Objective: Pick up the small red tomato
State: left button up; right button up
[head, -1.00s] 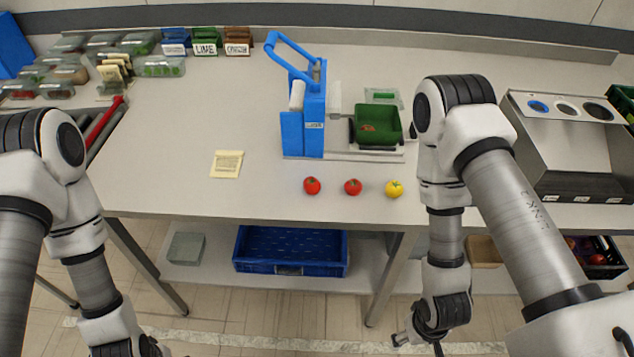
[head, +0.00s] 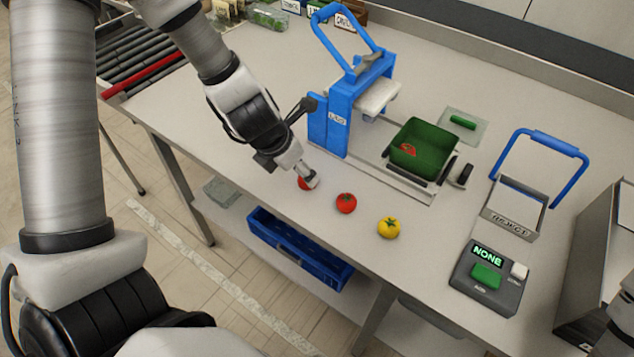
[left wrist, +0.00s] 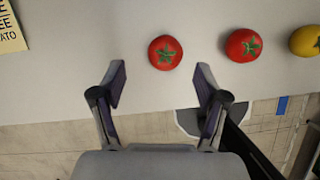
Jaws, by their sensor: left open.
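Two red tomatoes and a yellow one (head: 388,228) stand in a row near the table's front edge. The left red tomato (head: 303,184) is partly hidden by my left gripper (head: 310,180) in the head view. In the left wrist view this tomato (left wrist: 165,52) lies just beyond and between the open fingertips of my left gripper (left wrist: 161,80), untouched. The middle red tomato (head: 346,203) is to its right and also shows in the left wrist view (left wrist: 243,45). The two reds look close in size; I cannot surely tell which is smaller. My right gripper is out of view.
A blue press (head: 335,120) stands behind the tomatoes, with a green bin (head: 440,160) beside it. A button box reading NONE (head: 488,278) and a REJECT tray (head: 515,215) are at right. A blue crate (head: 300,250) sits on the shelf below.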

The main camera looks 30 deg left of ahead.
pick_arm(q)
jog(key=b+x, duration=0.1)
jog(key=x, duration=0.1)
jog(key=d+b+x, duration=0.1)
jog(key=x, duration=0.1)
jog(key=shift+w+f, duration=0.15)
jog(key=shift+f, duration=0.1)
jog(key=shift+w+d, duration=0.1)
jog(key=shift+a, duration=0.3)
jog(key=shift+c, duration=1.3)
jog(key=shift+s+r, duration=0.1)
jog(key=shift+s, duration=0.15)
jog(key=c, duration=0.9)
jog(key=shift+w+d, duration=0.1)
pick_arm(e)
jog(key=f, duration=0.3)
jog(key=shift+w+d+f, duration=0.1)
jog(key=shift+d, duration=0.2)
